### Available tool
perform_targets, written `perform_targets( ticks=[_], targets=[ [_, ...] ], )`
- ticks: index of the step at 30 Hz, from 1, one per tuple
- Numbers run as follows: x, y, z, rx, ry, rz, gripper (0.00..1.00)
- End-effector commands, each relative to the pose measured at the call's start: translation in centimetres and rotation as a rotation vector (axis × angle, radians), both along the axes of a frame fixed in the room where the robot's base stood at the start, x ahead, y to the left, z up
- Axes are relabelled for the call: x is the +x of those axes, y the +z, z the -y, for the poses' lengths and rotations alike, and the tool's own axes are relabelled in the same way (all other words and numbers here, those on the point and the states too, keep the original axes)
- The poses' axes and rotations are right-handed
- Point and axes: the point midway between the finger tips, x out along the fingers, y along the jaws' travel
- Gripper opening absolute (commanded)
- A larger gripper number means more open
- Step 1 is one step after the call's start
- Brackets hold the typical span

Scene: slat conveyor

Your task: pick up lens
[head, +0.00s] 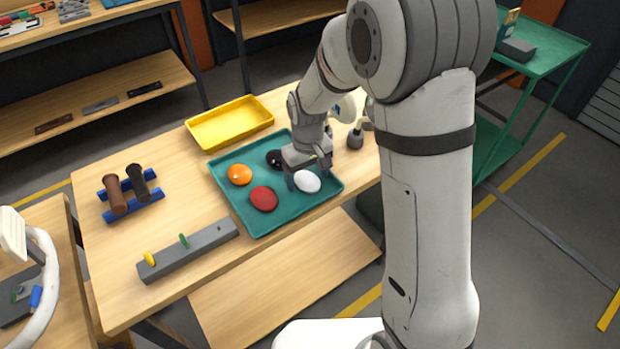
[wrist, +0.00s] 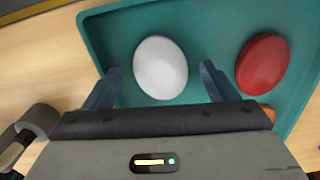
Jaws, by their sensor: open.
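Several round lenses lie in the teal tray (head: 242,213). The white lens (head: 307,182) is at the tray's right side, and it also shows in the wrist view (wrist: 160,67). My gripper (head: 307,178) is open above the tray. In the wrist view its fingers (wrist: 158,85) stand apart to the left and right of the white lens, which is not gripped. The red lens (head: 263,198) lies to the left of the white one in the head view. The orange lens (head: 239,174) and a black lens (head: 275,159), partly hidden by my gripper, lie behind.
A yellow tray (head: 230,124) stands behind the teal tray. A grey slotted bar (head: 188,250) with a yellow and a green disc is at the front left. Brown and black rollers (head: 115,195) rest on blue supports. A dark grey object (head: 355,138) stands right of the gripper.

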Motion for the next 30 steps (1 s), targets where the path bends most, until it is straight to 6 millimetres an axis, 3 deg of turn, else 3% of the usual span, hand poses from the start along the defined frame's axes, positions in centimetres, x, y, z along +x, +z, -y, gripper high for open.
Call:
perform_targets(
  ticks=[7,24,30],
  targets=[
    [-0.01,-0.17,-0.03,0.000,0.000,0.001,0.79],
    [-0.02,-0.13,-0.08,0.000,0.001,0.001,0.32],
    [-0.02,-0.11,-0.10,0.000,0.002,0.001,0.31]
  ],
)
